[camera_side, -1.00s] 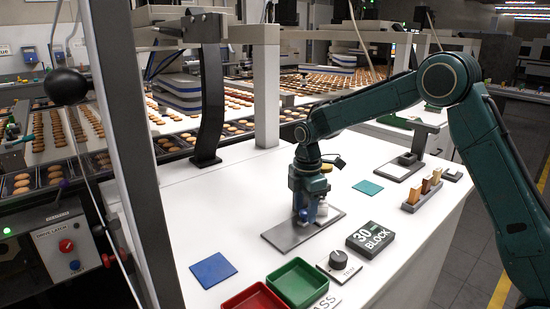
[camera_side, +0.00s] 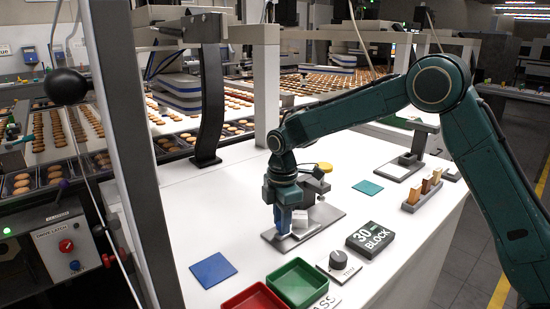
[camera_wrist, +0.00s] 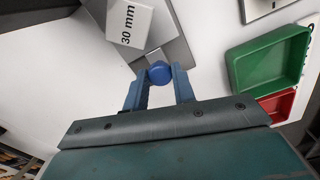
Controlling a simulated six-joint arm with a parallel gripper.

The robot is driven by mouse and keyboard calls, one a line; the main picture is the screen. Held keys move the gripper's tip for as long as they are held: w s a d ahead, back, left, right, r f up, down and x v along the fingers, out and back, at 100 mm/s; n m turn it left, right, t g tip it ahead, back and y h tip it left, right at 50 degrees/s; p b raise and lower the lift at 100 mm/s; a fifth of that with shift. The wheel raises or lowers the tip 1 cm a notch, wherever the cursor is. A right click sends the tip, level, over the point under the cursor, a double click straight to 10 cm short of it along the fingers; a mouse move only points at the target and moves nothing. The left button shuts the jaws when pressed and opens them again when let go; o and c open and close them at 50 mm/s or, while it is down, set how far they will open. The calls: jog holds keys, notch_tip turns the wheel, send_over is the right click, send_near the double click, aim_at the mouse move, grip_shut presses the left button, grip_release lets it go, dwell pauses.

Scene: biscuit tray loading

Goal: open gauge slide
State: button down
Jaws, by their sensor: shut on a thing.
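The gauge has a dark grey base plate (camera_side: 329,217) on the white table, with a grey body and a yellow-topped round part (camera_side: 324,166) above it, partly hidden by my gripper. A white block (camera_side: 300,218) sits low on the gauge; in the wrist view its face (camera_wrist: 128,22) reads "30 mm". A round blue knob (camera_wrist: 158,73) lies between my fingertips. My gripper (camera_side: 283,225) is shut on this knob, at the left end of the base plate in the side view. The knob itself is hidden in the side view.
A green tray (camera_side: 318,300) and a red tray (camera_side: 240,306) stand at the front. A blue square (camera_side: 213,270), a dial knob (camera_side: 339,262) and a "30 BLOCK" sign (camera_side: 370,239) lie nearby. A rack of small blocks (camera_side: 422,194) stands to the right.

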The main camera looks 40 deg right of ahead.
jog(key=a, duration=0.4)
jog(key=shift+a, duration=0.4)
jog(key=c, duration=1.1)
grip_release()
jog(key=shift+c, duration=0.2)
jog(key=shift+r, duration=0.15)
notch_tip(320, 180, up, 14)
jog(key=shift+f, duration=0.2)
jog(key=shift+d+r, duration=0.1)
